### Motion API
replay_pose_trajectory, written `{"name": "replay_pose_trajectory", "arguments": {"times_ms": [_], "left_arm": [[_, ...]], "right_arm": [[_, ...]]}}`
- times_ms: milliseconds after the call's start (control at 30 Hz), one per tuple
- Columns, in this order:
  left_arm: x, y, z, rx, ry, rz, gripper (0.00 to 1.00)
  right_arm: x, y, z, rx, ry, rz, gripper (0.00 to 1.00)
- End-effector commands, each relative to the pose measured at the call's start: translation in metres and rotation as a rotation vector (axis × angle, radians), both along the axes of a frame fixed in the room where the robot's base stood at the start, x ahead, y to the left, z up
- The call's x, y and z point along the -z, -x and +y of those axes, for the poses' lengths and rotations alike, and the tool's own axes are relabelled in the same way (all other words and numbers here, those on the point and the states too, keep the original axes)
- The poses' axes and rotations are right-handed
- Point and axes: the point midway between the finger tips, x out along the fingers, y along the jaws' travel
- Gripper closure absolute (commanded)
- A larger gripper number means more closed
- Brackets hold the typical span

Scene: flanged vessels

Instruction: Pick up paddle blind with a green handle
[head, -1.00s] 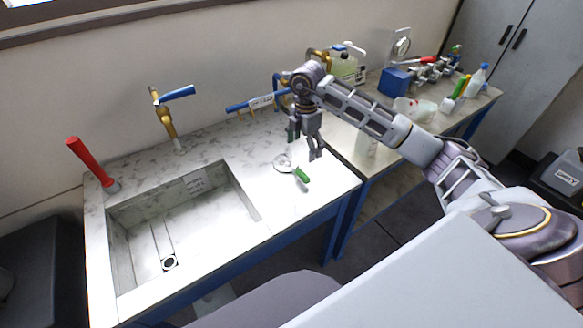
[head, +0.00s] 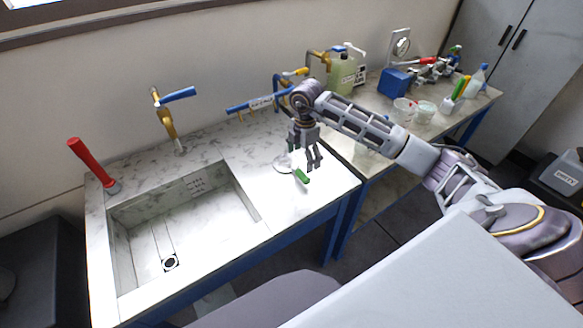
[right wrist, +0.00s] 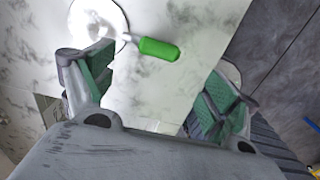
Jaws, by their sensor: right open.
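The paddle blind (head: 282,163) lies flat on the marble counter to the right of the sink, its green handle (head: 301,176) pointing toward the counter's front edge. My right gripper (head: 314,168) is open and empty above the counter, close to the handle in the head view. In the right wrist view the open fingers (right wrist: 160,90) are apart, with the handle between and beyond them, not touching. My left gripper is not in view.
The sink (head: 185,225) is left of the paddle blind. A red-handled tool (head: 92,163) stands at the counter's left end. Blue-handled taps (head: 168,122) rise behind. A side table at right holds a blue box (head: 396,82), a jug (head: 342,72) and several small containers.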

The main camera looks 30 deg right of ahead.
Motion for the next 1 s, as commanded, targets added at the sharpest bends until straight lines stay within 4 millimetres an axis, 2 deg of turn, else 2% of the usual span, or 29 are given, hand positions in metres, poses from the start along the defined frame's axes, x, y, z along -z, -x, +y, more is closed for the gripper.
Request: {"name": "replay_pose_trajectory", "arguments": {"times_ms": [100, 300, 800, 1000], "left_arm": [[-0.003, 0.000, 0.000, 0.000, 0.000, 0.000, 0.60], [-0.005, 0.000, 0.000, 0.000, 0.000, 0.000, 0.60], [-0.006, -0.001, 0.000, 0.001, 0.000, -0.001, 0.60], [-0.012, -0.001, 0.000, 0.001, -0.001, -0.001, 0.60]], "right_arm": [[0.016, 0.001, 0.000, 0.000, -0.001, 0.004, 0.12], [0.036, 0.000, 0.000, 0.001, -0.001, 0.002, 0.12], [0.043, 0.000, 0.000, 0.000, 0.000, 0.001, 0.12], [0.056, 0.000, -0.001, 0.000, -0.001, 0.004, 0.12]]}}
